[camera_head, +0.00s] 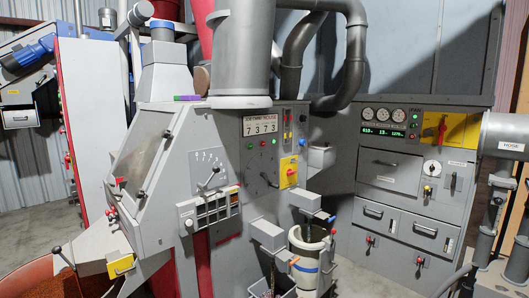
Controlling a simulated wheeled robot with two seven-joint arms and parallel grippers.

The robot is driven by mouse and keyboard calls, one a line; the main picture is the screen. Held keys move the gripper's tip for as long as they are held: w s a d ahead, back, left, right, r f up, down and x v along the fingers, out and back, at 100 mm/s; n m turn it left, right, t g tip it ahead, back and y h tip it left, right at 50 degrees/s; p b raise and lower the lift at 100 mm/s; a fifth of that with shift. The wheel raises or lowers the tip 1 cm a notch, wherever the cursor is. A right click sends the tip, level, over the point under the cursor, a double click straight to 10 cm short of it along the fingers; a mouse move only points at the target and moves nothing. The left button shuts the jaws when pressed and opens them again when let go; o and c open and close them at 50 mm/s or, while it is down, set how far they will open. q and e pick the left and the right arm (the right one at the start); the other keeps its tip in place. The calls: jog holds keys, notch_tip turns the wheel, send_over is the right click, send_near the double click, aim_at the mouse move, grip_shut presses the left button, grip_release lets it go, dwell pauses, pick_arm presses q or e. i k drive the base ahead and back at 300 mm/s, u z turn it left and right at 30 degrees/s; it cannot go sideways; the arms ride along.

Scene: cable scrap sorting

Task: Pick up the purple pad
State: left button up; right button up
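A small flat purple pad (183,98) lies on the ledge at the top of the grey sorting machine (150,235). A green part shows at its right end; I cannot tell whether that is part of the pad or a separate piece. The pad is just left of the big grey vertical cylinder and below the blue-banded hopper (166,65). I see neither of my grippers in the head view, and nothing touches the pad that I can make out.
The machine's front has a lever panel (209,172) and a counter (261,125). A white bucket (305,262) stands low in the middle. A grey cabinet (398,177) with gauges is at the right, near a pipe labelled HOSE (505,128). A reddish tub (38,268) is at lower left.

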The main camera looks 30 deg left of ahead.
aim_at(184, 98)
jog(key=u, duration=1.1)
jog(key=i, duration=1.05)
jog(key=u, duration=1.25)
jog(key=i, duration=0.3)
jog(key=u, duration=0.05)
